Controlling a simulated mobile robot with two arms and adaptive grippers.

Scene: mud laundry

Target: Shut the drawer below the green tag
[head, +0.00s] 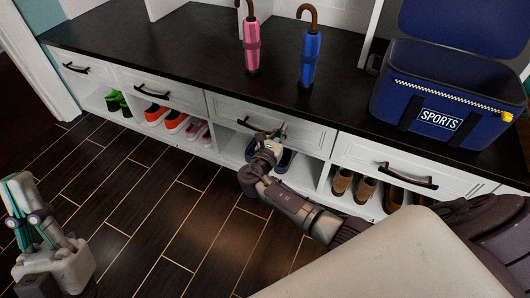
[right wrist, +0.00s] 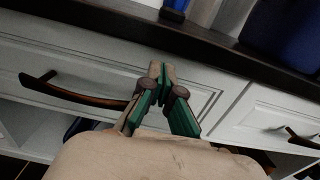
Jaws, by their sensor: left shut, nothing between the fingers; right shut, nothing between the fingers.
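A row of white drawers with dark handles runs under a black bench top (head: 190,50). I see no green tag in either view. My right gripper (head: 280,131) is shut and empty at the front of the third drawer from the left (head: 230,106), just right of its handle. In the right wrist view the closed fingertips (right wrist: 161,70) overlap this drawer front (right wrist: 100,60); I cannot tell whether they touch it. Its front looks about flush with its neighbours. My left gripper (head: 22,185) is shut and empty above the floor at the lower left, away from the drawers.
A pink umbrella (head: 251,48), a blue umbrella (head: 310,58) and a blue sports cooler (head: 425,95) stand on the bench top. Open cubbies under the drawers hold green (head: 117,103), orange (head: 155,115) and brown shoes (head: 342,182). The wooden floor (head: 140,190) is clear.

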